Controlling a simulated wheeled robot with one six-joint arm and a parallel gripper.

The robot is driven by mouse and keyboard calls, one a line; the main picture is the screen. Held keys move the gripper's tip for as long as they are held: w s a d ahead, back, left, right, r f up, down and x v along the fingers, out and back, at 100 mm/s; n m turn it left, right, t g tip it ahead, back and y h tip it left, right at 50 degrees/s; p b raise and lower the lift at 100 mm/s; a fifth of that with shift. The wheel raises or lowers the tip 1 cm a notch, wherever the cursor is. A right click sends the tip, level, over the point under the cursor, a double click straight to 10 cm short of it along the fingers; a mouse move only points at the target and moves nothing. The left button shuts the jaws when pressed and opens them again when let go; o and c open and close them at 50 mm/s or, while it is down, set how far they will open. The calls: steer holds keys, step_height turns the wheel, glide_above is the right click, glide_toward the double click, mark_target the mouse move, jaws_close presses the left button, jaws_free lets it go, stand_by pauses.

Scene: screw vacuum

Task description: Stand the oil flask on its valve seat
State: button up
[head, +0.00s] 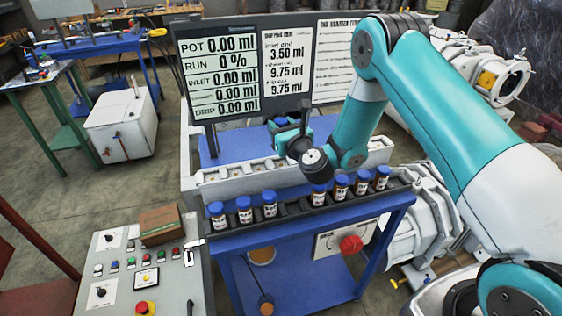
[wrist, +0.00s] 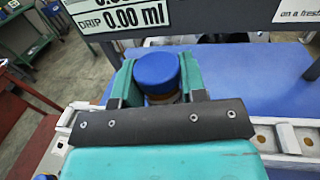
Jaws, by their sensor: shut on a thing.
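My gripper (head: 292,128) is above the back part of the blue bench, and its dark wrist partly hides it in the head view. In the wrist view my gripper (wrist: 158,78) has its teal fingers shut on an oil flask (wrist: 157,72). The flask has a round blue cap, and a sliver of its brown body shows below. Its lower body and base are hidden behind the dark gripper bar. A pale block with a row of round fittings (wrist: 290,138) runs behind the flask rack; I cannot tell which fitting is the valve seat.
Several blue-capped flasks (head: 245,210) stand in the dark rack (head: 292,220) along the front edge. A display board (head: 290,68) stands behind the bench and reads 0.00 ml on the pot line. A control panel (head: 140,270) is at lower left. Bare blue bench top (wrist: 225,85) shows right of the gripper.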

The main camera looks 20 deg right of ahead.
steer(key=shift+f+b, duration=2.55)
steer(key=shift+f, duration=1)
steer(key=o, duration=0.9)
steer(key=shift+o, duration=0.2)
steer(key=shift+r, duration=0.1)
